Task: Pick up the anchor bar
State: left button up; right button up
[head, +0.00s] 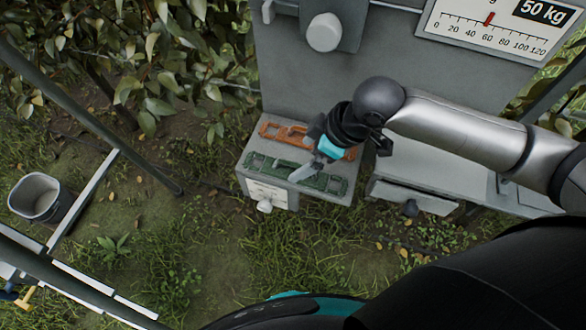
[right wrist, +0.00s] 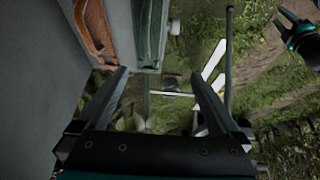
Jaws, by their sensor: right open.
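An orange slotted bar (head: 281,132) and a green slotted bar (head: 318,181) lie side by side on top of a grey box (head: 340,198). I cannot tell which one is the anchor bar. My right gripper (head: 303,172) hangs over the two bars in the head view and hides part of each. In the right wrist view, the right gripper (right wrist: 160,76) is open with nothing between its fingers. A dark gripper with a teal ring, apparently my left one (right wrist: 300,35), shows at the upper right.
A grey panel (head: 300,80) with a round white knob (head: 325,32) rises behind the bars. A 50 kg scale display (head: 490,28) is at the upper right. A drawer (head: 415,197) is right of the box. A grey bucket (head: 36,197) stands left. Leafy branches (head: 150,50) fill the upper left.

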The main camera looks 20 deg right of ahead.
send_near(301, 165)
jog(key=shift+g+h, duration=0.4)
jog(key=x, duration=0.4)
jog(key=b+x, duration=0.1)
jog(key=shift+w+a+f, duration=0.15)
jog(key=shift+a+f, duration=0.1)
jog(key=shift+a, duration=0.2)
jog(key=shift+w+b+x, duration=0.15)
jog(key=shift+b+x, duration=0.05)
jog(key=shift+x, duration=1.4)
jog(key=shift+w+b+x, duration=0.15)
jog(key=shift+x, duration=1.4)
jog(key=shift+c, duration=0.4)
jog(key=c, duration=1.3)
jog(key=shift+c, duration=0.5)
jog(key=shift+r, duration=0.15)
